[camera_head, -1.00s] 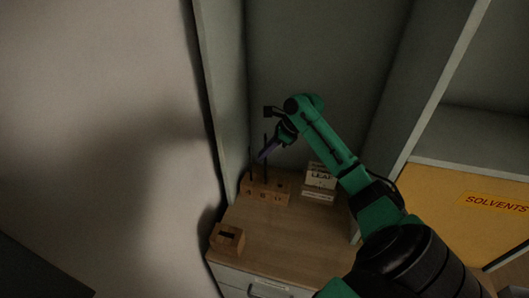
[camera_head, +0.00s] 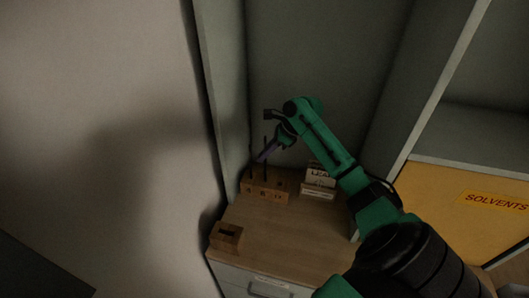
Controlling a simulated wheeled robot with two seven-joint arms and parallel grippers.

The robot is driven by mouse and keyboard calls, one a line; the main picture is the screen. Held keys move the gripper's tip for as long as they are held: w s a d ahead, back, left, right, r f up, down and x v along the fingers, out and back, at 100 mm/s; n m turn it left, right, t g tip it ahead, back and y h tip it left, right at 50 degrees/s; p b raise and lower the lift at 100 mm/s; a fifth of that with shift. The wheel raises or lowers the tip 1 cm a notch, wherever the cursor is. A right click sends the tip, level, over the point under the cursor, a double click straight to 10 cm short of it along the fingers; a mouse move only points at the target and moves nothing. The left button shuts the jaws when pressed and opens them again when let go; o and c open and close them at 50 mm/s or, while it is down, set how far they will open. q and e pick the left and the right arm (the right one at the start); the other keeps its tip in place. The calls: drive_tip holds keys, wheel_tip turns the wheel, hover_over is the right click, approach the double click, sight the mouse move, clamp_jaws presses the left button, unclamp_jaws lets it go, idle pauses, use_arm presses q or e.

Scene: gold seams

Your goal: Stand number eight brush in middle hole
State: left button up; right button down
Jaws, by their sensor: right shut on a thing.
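A wooden block with holes (camera_head: 265,190) stands at the back left of the wooden top, with thin dark upright sticks at it. My right gripper (camera_head: 277,140) is above the block. My left gripper is not in view.
A small wooden box with a dark slot (camera_head: 227,236) stands at the front left edge. A pale labelled stack (camera_head: 319,182) stands right of the block. Tall grey panels close in the left and back. A yellow panel marked SOLVENTS (camera_head: 470,215) is at right. The top's middle is clear.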

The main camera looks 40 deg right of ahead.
drive_tip(key=shift+f, duration=0.3)
drive_tip(key=shift+f, duration=1.35)
drive_tip(key=shift+f, duration=0.4)
drive_tip(key=c, duration=0.9)
unclamp_jaws()
